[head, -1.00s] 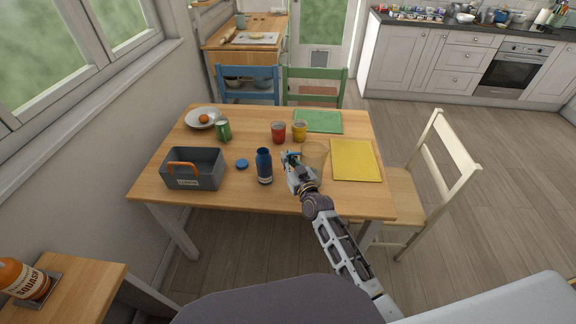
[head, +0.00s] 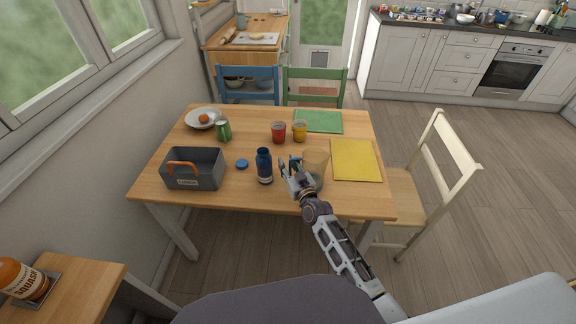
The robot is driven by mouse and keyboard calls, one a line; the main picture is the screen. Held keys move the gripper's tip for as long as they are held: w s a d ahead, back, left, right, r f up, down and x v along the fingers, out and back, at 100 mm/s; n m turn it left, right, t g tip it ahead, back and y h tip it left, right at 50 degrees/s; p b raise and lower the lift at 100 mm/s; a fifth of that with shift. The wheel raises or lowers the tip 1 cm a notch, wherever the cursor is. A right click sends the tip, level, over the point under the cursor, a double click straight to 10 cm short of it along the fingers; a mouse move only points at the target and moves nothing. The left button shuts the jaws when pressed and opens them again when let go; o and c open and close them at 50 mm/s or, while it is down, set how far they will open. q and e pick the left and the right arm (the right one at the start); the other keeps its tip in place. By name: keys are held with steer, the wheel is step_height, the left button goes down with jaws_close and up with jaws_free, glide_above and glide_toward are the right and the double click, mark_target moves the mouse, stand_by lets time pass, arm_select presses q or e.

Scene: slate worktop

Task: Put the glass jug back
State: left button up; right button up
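The clear glass jug (head: 317,163) stands on the wooden table, right of the blue bottle and left of the yellow placemat. Its outline is faint. My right gripper (head: 289,164) is just left of the jug, between it and the blue bottle, with its fingers pointing away from me. The fingers look spread apart with nothing seen between them. The wrist overlaps the lower left of the jug, so I cannot tell whether they touch. My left gripper is out of view.
Red (head: 278,132) and yellow (head: 299,131) cups stand behind. A grey caddy (head: 205,174) is at left.

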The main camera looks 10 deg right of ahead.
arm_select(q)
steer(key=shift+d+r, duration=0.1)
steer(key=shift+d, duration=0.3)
arm_select(e)
steer(key=v, duration=1.2)
stand_by(1.0)
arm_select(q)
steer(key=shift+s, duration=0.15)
arm_select(e)
steer(key=shift+r, duration=0.15)
